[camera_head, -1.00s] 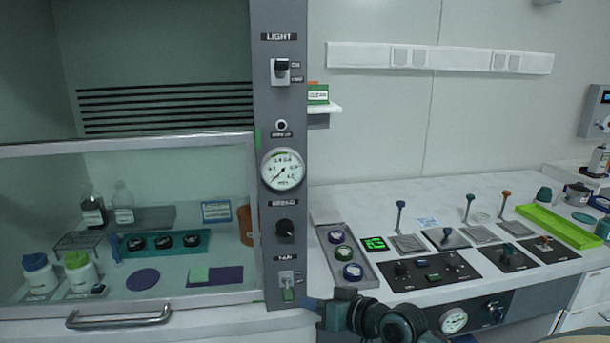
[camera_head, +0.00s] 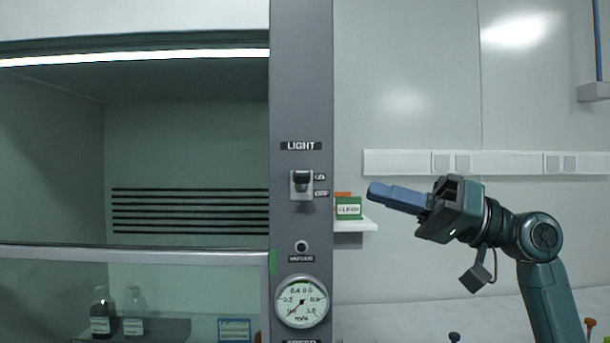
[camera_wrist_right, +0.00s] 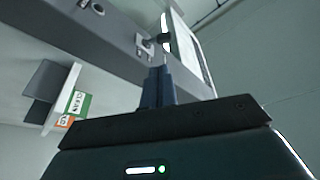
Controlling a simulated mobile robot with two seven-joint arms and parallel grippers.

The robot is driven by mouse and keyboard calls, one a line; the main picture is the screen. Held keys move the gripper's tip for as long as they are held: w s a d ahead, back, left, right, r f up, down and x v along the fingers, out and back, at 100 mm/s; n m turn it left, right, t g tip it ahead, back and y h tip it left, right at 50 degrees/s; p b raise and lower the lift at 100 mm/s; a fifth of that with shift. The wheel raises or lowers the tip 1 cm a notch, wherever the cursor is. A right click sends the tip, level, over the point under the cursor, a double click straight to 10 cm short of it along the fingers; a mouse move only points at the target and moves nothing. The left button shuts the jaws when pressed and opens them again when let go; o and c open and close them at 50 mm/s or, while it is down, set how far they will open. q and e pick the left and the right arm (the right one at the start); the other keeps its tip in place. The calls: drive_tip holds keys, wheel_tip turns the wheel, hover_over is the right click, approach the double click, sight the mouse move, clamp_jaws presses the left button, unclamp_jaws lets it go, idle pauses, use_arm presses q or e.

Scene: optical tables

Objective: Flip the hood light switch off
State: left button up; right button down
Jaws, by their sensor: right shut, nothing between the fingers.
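The hood light switch (camera_head: 302,183) is a dark toggle on a pale plate, on the grey hood post below the LIGHT label (camera_head: 301,146). Its lever looks raised, toward the upper of two small labels. A bright light strip (camera_head: 140,58) shows along the hood's top. My right gripper (camera_head: 372,191) is shut and empty, right of the switch and apart from it, its blue fingers pointing left at about the switch's height. In the right wrist view the fingers (camera_wrist_right: 158,75) point toward the switch (camera_wrist_right: 152,43). My left gripper is not in view.
A small white shelf (camera_head: 355,225) with a green CLEAN box (camera_head: 348,208) juts out right of the post, below and left of my fingertips. A round gauge (camera_head: 302,301) sits lower on the post.

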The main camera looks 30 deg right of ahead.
sight(321, 165)
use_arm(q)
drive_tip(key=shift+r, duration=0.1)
use_arm(e)
drive_tip(key=shift+s+a+r+n+y, duration=0.15)
drive_tip(key=shift+s+r+n+y, duration=0.15)
drive_tip(key=shift+s+r, duration=0.35)
